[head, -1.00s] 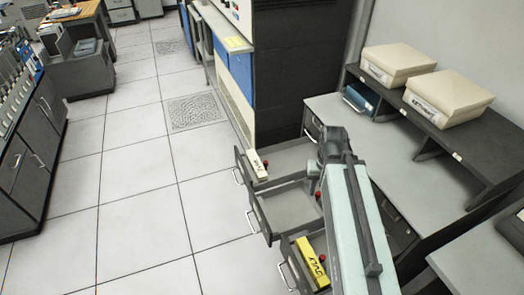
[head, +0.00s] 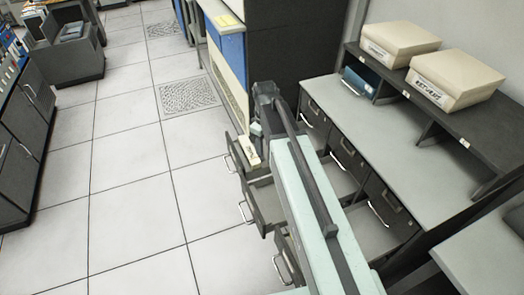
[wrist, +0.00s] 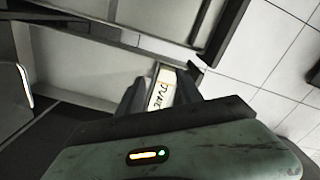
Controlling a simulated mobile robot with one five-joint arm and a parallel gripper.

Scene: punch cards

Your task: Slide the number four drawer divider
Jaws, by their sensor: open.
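A cream divider (head: 251,151) with dark lettering stands at the front end of the far open drawer (head: 234,163). In the wrist view the cream divider (wrist: 160,88) shows between the two dark fingers of my gripper (wrist: 160,82). The fingers are open, one on each side of it; I cannot tell if they touch it. In the head view my gripper (head: 257,131) is mostly hidden by my own arm, just behind the divider. No numeral four is readable on it.
Two more open drawers, the middle (head: 266,208) and the near one (head: 285,258), stick out toward the floor, partly hidden by my arm. Two beige boxes (head: 399,42) (head: 463,75) stand on the dark shelf (head: 440,118). The tiled floor (head: 130,190) at left is clear.

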